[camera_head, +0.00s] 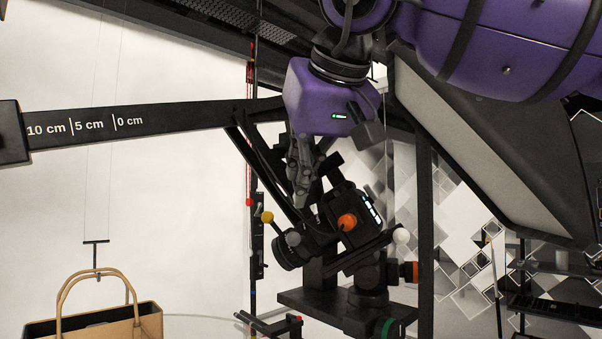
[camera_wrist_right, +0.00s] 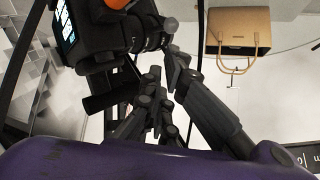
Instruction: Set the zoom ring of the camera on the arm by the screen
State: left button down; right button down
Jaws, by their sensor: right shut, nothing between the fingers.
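The black camera (camera_head: 345,208) with an orange button sits on a mount in the middle of the head view. Its lens (camera_head: 292,250) points left and down. A short lever with a yellow ball (camera_head: 267,217) rises beside the lens. I cannot make out the zoom ring itself clearly. My right gripper (camera_head: 302,202) points down just above and behind the lens, its fingers shut and empty. In the right wrist view the camera body (camera_wrist_right: 92,42) is at the upper left, near the fingers (camera_wrist_right: 168,72); whether they touch it I cannot tell. My left gripper is out of view.
A black arm marked in centimetres (camera_head: 175,121) runs in from the left. A large black-framed panel (camera_head: 490,150) hangs close at the right. A white ball (camera_head: 401,235) sits right of the camera.

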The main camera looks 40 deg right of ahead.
send_over(305, 238)
jog(key=a, duration=0.2)
notch_tip(305, 238, down, 4)
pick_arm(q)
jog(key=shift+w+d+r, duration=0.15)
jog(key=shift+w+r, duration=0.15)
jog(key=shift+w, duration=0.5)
pick_arm(e)
jog(key=shift+w+f, duration=0.2)
jog(key=shift+w, duration=0.1)
